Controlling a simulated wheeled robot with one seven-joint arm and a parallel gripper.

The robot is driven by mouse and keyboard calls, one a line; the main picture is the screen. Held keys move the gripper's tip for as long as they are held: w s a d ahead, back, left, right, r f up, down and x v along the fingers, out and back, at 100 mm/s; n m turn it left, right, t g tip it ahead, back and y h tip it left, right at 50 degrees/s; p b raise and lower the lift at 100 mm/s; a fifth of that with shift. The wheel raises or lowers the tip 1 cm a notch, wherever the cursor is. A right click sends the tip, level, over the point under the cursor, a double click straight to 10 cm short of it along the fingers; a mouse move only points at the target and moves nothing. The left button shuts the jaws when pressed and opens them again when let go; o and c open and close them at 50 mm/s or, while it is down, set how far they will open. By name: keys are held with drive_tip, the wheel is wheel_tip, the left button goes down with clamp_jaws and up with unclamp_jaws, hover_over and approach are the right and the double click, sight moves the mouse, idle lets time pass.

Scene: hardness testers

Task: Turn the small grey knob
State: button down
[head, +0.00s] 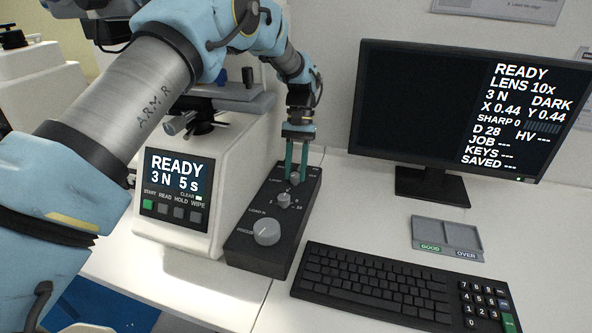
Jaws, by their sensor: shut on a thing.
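The dark control box (260,250) stands between the tester and the monitor, with several grey knobs along its top. The small grey knob (295,178) is at the far end of the box. My gripper (296,178) points down over that end, and its two teal fingers are closed on either side of this knob. The fingers partly hide the knob, so its pointer cannot be read. A middle knob (284,200) and a large round knob (266,232) sit nearer the front, clear of the fingers.
The tester (172,225) with its lit screen stands left of the box. A keyboard (390,285) lies to the right, close to the box's front. A monitor (440,110) and a small grey tray (462,236) are further right. My arm crosses above the tester.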

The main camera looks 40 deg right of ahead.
drive_tip(key=shift+n, duration=0.3)
drive_tip(key=c, duration=0.6)
unclamp_jaws()
drive_tip(key=b+v, duration=0.2)
drive_tip(key=v, duration=0.8)
drive_tip(key=shift+w+r+b, duration=0.2)
drive_tip(key=shift+r+b, duration=0.1)
